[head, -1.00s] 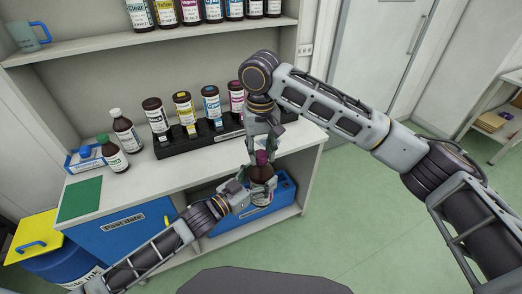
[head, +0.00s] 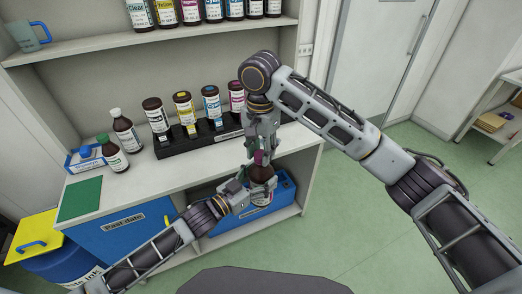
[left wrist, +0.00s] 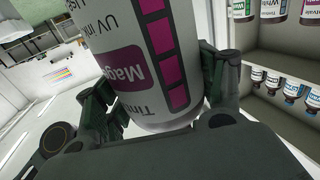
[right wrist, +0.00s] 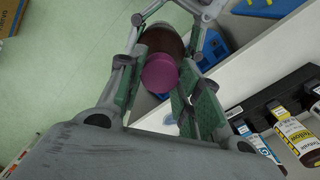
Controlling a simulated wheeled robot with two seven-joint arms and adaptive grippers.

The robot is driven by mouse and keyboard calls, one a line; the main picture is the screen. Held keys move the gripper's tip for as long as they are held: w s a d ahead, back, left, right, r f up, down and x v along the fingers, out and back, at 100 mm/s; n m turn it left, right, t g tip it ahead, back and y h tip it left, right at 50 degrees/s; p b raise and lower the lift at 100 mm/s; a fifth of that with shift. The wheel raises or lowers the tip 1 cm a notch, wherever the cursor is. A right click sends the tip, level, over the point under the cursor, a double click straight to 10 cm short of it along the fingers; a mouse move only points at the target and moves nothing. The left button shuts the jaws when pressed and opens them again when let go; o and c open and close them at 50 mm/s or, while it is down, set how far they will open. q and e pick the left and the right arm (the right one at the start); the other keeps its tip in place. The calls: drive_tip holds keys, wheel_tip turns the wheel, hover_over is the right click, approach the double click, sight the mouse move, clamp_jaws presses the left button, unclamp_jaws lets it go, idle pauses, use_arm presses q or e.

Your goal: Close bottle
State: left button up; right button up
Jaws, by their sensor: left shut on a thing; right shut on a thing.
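A dark brown bottle (head: 262,173) stands roughly upright in front of the bench edge. Its white label (left wrist: 150,60) with magenta marks fills much of the left wrist view. My left gripper (head: 252,187) is shut on the bottle's body from the left. A magenta cap (right wrist: 160,73) is at the bottle's top, and it also shows in the head view (head: 259,157). My right gripper (head: 261,148) points down from above and is shut on the cap. The neck is hidden, so I cannot tell how tightly the cap sits.
A black rack (head: 205,138) with several ink bottles stands on the white bench. Two brown bottles (head: 126,130), (head: 112,154) and a green mat (head: 80,199) are at the left. A blue crate (head: 284,194) is on the lower shelf behind the held bottle. Open floor lies right.

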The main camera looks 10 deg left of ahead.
drive_tip(key=m, duration=0.7)
drive_tip(key=shift+a, duration=0.1)
drive_tip(key=m, duration=0.6)
drive_tip(key=shift+m, duration=0.4)
drive_tip(key=shift+w, duration=0.1)
drive_tip(key=o, duration=0.7)
drive_tip(key=shift+r, duration=0.1)
drive_tip(key=shift+r, duration=2.1)
drive_tip(key=shift+r, duration=0.1)
